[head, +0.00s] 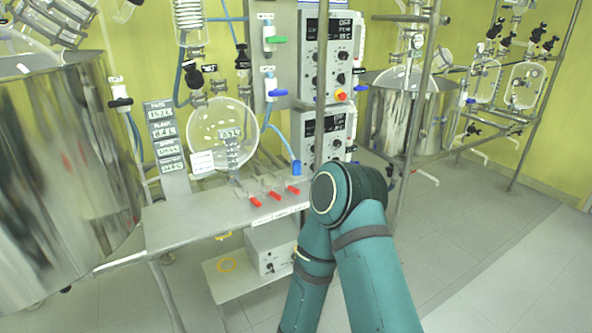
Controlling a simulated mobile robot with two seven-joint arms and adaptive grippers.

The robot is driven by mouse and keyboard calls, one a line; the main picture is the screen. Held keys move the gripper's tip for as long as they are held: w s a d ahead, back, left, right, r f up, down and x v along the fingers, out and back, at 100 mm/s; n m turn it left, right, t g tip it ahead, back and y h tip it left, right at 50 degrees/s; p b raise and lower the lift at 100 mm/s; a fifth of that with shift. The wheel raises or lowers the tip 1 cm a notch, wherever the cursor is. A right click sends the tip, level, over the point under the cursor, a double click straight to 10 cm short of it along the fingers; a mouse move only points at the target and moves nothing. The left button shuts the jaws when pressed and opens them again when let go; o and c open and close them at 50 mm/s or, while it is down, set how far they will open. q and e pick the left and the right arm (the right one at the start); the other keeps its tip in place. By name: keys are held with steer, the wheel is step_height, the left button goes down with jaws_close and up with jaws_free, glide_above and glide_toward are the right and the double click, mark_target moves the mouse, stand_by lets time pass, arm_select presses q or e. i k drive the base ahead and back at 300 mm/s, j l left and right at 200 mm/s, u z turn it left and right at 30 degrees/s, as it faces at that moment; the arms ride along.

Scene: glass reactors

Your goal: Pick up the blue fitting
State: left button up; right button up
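A blue fitting (297,168) hangs at the lower end of a light blue hose (277,131), in front of the lower control box and close above the right part of the metal shelf. It is just left of and above the round joint of my teal arm. Whether it touches the shelf is too small to tell. Neither of my grippers shows. Only the links of one arm are in view at the lower right, and they hide what lies behind them.
The metal shelf (198,222) carries several red-tipped pieces (274,196). A round glass vessel (222,135) hangs behind it. A large steel vessel (55,170) stands left, another (385,115) right. An upright metal pole (413,125) stands right of my arm. The floor at right is clear.

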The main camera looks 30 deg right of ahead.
mark_target(296, 173)
steer(key=l+u, duration=0.35)
steer(key=l, duration=0.5)
steer(key=l+u, duration=0.3)
steer(key=l, duration=0.6)
